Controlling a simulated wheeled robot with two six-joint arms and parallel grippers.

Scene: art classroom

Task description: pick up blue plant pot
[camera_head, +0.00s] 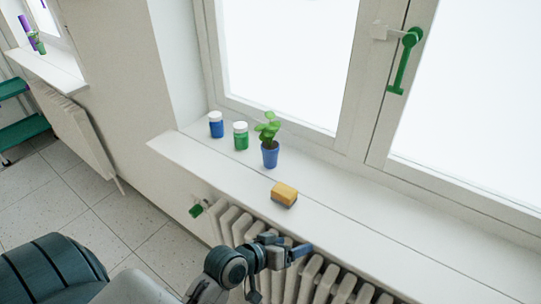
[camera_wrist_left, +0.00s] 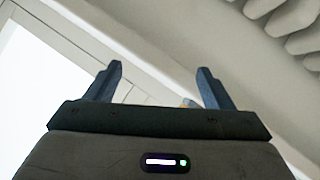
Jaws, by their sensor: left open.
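The blue plant pot (camera_head: 270,155) stands upright on the white windowsill, with a green leafy plant (camera_head: 268,126) in it. My left gripper (camera_head: 290,246) is at the front edge of the sill, above the radiator, below and in front of the pot and apart from it. In the left wrist view its two fingers (camera_wrist_left: 159,70) are spread with nothing between them. The pot cannot be made out in that view. My right gripper is not in view.
A yellow and grey sponge (camera_head: 284,194) lies on the sill (camera_head: 345,215) between the pot and my left gripper. A green jar (camera_head: 240,136) and a blue jar (camera_head: 216,124) stand left of the pot. The window with its green handle (camera_head: 404,62) rises behind. The radiator (camera_head: 233,224) is below.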

